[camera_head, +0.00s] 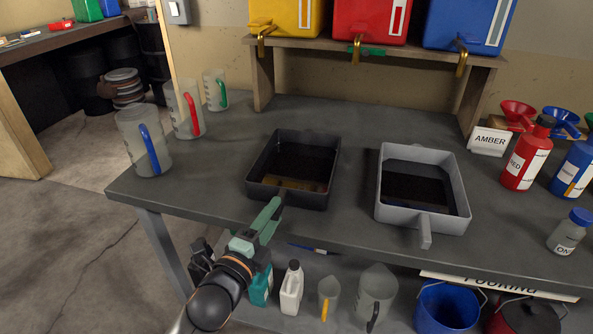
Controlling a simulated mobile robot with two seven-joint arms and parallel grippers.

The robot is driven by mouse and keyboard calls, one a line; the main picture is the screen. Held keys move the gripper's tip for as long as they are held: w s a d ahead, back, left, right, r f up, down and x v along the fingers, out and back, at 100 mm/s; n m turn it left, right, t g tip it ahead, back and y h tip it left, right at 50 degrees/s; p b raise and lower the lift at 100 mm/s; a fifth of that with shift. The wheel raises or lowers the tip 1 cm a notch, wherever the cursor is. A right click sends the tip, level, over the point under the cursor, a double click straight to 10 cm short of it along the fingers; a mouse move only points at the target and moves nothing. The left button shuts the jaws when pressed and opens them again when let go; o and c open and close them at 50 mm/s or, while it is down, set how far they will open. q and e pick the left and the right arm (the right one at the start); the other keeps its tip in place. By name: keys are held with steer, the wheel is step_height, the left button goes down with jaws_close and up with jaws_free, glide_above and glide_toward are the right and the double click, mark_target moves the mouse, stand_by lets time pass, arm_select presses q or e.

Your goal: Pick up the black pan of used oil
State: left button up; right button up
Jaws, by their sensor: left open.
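The black pan (308,197) sits on the grey workbench, left of the grey pan, with dark oil inside that shows an amber sheen at its front edge. My left gripper (272,213), with green fingers, is open at the pan's front side, close to its short front handle. The fingers partly cover the handle, and I cannot tell whether they touch it. My right gripper is out of view.
A grey pan (424,217) with dark liquid stands to the right. Three clear jugs, one being the blue-handled jug (141,148), stand at the left. An AMBER sign (489,141) and red bottle (526,157) stand at the right. The workbench (210,195) is clear left of the black pan.

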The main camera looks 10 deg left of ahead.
mark_target(286, 192)
arm_select(q)
steer(key=shift+w+d+r, duration=0.1)
steer(key=shift+w+d, duration=0.1)
steer(key=shift+w, duration=1.75)
steer(key=shift+c, duration=0.2)
jaws_close()
steer(key=shift+r, duration=0.15)
